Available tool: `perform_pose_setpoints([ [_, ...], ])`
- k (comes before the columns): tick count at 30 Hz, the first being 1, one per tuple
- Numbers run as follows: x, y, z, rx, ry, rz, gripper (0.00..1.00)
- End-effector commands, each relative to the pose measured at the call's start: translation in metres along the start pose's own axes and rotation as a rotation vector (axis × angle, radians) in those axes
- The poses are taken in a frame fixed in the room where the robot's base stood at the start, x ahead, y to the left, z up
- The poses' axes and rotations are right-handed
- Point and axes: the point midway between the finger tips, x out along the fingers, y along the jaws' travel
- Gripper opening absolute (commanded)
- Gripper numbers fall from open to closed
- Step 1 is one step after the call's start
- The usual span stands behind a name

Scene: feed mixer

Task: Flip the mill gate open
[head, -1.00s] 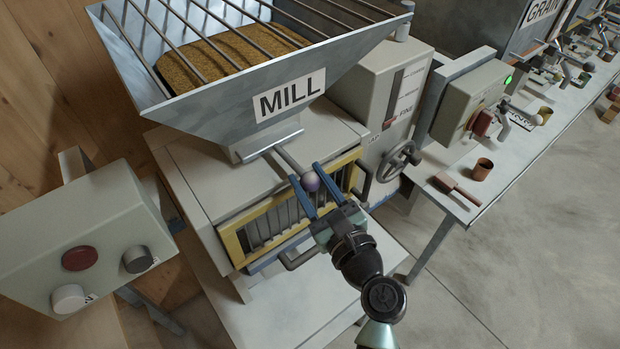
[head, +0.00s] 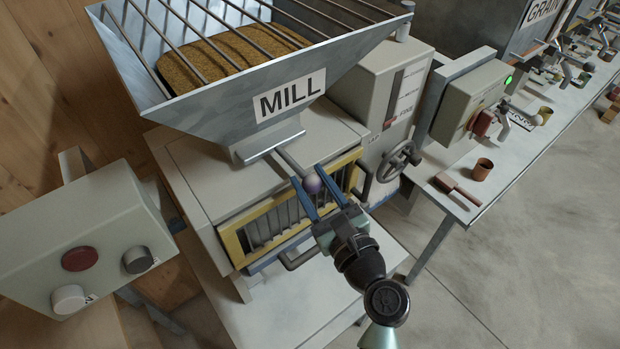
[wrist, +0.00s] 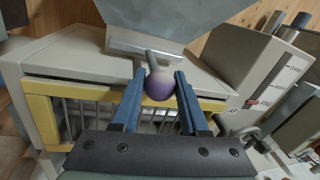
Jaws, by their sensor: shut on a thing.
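The mill gate lever is a grey rod (head: 289,161) ending in a round purple-grey knob (head: 312,184). It sticks out from under the mill hopper (head: 245,95), toward my gripper. My gripper (head: 307,187) has its two blue fingers on either side of the knob, shut on it. In the wrist view the knob (wrist: 159,85) sits between the fingertips, with the short rod running back under the hopper. The gate itself is hidden beneath the hopper.
Below the knob is the mill's yellow-framed slatted front (head: 280,220). A handwheel (head: 402,158) stands to the right. A control box (head: 95,250) is at the lower left. A bench (head: 500,160) with a cup and brush runs along the right.

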Motion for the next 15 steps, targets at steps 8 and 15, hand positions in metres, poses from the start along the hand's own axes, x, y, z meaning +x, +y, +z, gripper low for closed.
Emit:
perform_pose_setpoints([
  [8, -0.061, -0.013, -0.004, -0.001, 0.007, -0.005, 0.0],
  [15, -0.079, -0.016, -0.004, -0.001, 0.002, -0.003, 0.0],
])
